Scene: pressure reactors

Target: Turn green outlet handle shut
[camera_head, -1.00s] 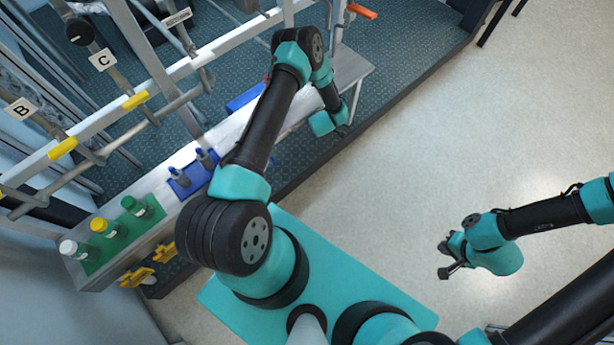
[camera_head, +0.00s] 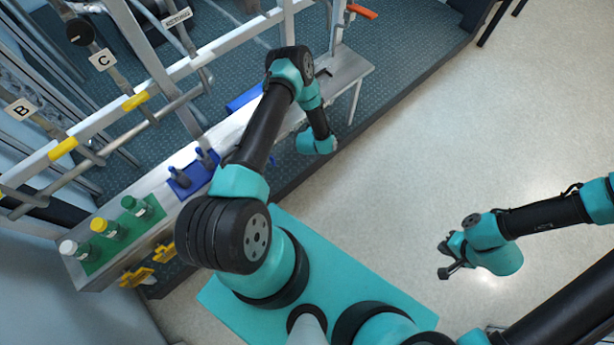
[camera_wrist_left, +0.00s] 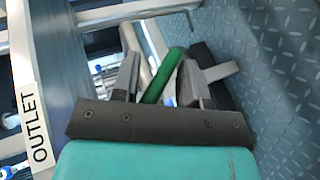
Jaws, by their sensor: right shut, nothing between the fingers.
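The green outlet handle (camera_wrist_left: 163,76) shows in the left wrist view as a green bar, slanted up to the right. My left gripper (camera_wrist_left: 160,78) is open, with one finger on each side of the bar in the picture. A gap shows beside the bar, and I cannot tell whether a finger touches it. A white label reading OUTLET (camera_wrist_left: 36,125) is at the left of that view. In the head view the handle and my left fingers are hidden by my left arm. My right gripper (camera_head: 447,261) is shut and empty above the floor at right.
A pale bench (camera_head: 345,72) runs along the rig under metal pipes. A green rack (camera_head: 100,250) with capped bottles and a blue holder (camera_head: 190,178) stand on it. Yellow handles (camera_head: 63,148) and an orange handle (camera_head: 362,11) are on the rig. The floor at right is clear.

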